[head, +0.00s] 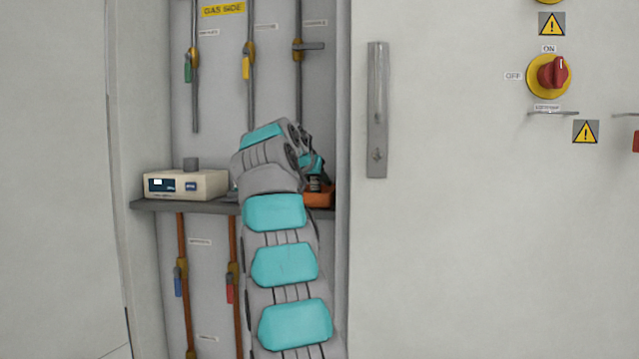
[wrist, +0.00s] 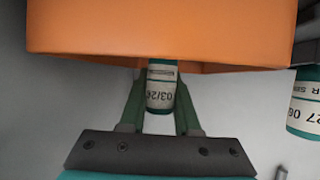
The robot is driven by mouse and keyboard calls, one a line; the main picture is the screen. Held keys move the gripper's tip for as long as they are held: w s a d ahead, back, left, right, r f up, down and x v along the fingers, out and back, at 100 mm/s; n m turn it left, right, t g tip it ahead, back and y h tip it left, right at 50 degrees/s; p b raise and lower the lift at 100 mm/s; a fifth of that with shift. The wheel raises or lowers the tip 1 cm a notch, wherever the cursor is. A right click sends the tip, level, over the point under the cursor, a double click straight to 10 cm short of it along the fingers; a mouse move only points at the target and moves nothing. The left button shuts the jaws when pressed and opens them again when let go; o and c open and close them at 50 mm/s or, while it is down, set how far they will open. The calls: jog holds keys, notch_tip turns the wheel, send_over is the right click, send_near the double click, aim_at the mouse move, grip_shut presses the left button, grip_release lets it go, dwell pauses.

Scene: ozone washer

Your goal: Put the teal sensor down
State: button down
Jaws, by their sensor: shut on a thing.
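In the wrist view my gripper (wrist: 160,90) has its two green fingers shut on a teal sensor (wrist: 161,100), a cylinder with a white label reading "03/26". One end of this sensor is hidden by an orange holder (wrist: 165,32) with a broad flat side; I cannot tell whether it is seated in it. A second teal sensor (wrist: 304,108) with a white label shows at the right edge of the wrist view, apart from my fingers. In the head view the orange holder (head: 319,198) sits on the shelf, and my arm mostly hides my gripper and the held sensor.
The narrow grey shelf (head: 165,206) crosses the open cabinet. A beige instrument (head: 186,184) stands on its left part. Pipes with coloured valve handles run above and below it. The cabinet's right edge (head: 342,240) is close to my arm.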

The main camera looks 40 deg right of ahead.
jog(key=c, duration=0.6)
grip_release()
jog(key=shift+r, duration=0.15)
jog(key=v, duration=1.2)
